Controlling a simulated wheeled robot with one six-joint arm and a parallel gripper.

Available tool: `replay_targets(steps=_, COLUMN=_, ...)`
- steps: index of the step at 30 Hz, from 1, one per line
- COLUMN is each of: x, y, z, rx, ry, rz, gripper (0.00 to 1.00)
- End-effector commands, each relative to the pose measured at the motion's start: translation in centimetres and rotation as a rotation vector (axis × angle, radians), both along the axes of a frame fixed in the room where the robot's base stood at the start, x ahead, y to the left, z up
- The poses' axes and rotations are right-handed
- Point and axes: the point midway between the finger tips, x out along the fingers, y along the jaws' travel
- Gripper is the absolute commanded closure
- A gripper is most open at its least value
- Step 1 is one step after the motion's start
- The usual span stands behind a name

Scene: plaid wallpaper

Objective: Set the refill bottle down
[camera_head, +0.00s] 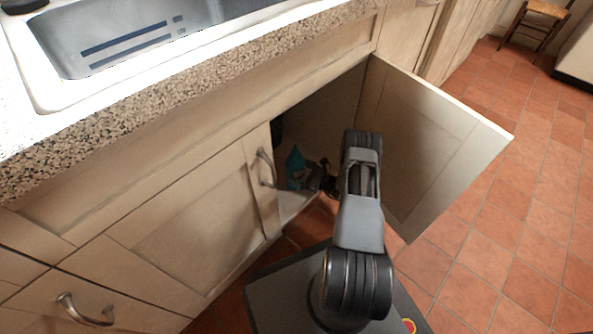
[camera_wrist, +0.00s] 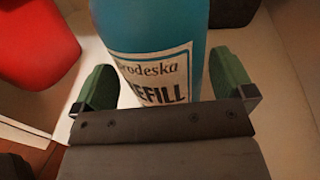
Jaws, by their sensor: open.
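The refill bottle is blue with a white label reading "REFILL". In the wrist view the bottle (camera_wrist: 140,30) stands between the two green-padded fingers of my gripper (camera_wrist: 162,88), with a gap at least on the right side. The jaws are open around it. In the head view the bottle (camera_head: 295,160) shows inside the open cabinet under the sink, and my gripper (camera_head: 318,182) reaches in at the cabinet opening. The bottle's lower part is hidden behind my gripper in the wrist view, and its top is out of that frame.
A red object (camera_wrist: 35,50) stands left of the bottle in the wrist view. The open cabinet door (camera_head: 430,140) is right of my arm. A closed door with a handle (camera_head: 266,167) is on the left. The counter (camera_head: 200,75) overhangs above. Tiled floor (camera_head: 500,230) is clear on the right.

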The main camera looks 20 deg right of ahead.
Motion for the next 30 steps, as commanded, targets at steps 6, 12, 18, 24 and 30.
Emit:
replay_targets(steps=6, x=-3.5, y=-2.8, z=0.4, rx=0.001, ry=0.002, rz=-0.005, gripper=0.00)
replay_targets(steps=12, x=-6.1, y=-4.7, z=0.3, rx=0.000, ry=0.000, rz=-0.003, gripper=0.00)
replay_targets(steps=18, x=-7.4, y=-5.7, z=0.2, rx=-0.001, ry=-0.001, rz=-0.001, gripper=0.00)
replay_targets(steps=24, x=-7.8, y=-6.0, z=0.1, rx=-0.001, ry=-0.001, rz=0.001, gripper=0.00)
replay_targets(steps=30, x=-7.8, y=-6.0, z=0.1, rx=-0.001, ry=-0.001, rz=0.001, gripper=0.00)
